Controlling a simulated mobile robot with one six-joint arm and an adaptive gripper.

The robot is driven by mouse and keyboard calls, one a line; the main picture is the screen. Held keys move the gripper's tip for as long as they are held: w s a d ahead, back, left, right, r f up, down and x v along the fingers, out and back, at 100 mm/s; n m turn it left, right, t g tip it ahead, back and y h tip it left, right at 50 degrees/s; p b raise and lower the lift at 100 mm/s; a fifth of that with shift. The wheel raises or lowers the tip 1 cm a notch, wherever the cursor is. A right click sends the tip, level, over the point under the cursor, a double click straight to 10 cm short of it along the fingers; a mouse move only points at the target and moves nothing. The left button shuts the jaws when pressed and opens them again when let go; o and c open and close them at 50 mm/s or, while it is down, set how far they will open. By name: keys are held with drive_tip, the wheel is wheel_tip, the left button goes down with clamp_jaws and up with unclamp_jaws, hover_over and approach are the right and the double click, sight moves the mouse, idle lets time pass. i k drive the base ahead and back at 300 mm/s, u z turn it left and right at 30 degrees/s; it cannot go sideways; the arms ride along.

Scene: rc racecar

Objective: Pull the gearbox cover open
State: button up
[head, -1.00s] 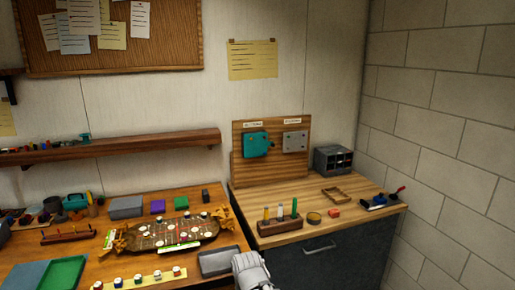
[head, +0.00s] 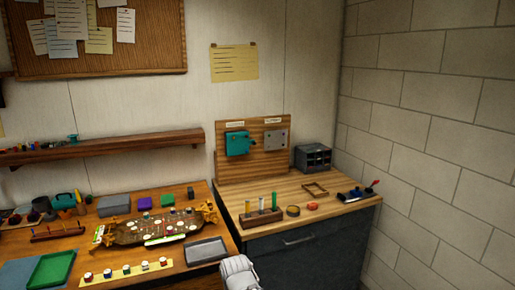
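An upright wooden board (head: 226,168) stands at the back of the right-hand bench. It carries a teal box-like unit (head: 237,143) on its left and a flat grey plate (head: 274,140) on its right, each under a small white label. The labels are too small to read, so I cannot tell which is the gearbox cover. Nothing of mine touches either one. A pale grey part of my arm shows at the bottom edge, well in front of the board. My gripper's fingers are not in view.
On the right bench are a wooden holder (head: 261,217) with upright coloured pieces, a wooden frame (head: 315,190), a dark drawer unit (head: 313,157) and a blue-and-red tool (head: 357,192). The left table is crowded, with a grey tray (head: 206,252) near its right edge.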

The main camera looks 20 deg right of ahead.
sight(237, 146)
drive_tip(key=k, duration=0.4)
drive_tip(key=z, duration=0.3)
drive_tip(key=i, duration=1.25)
drive_tip(key=u, duration=0.25)
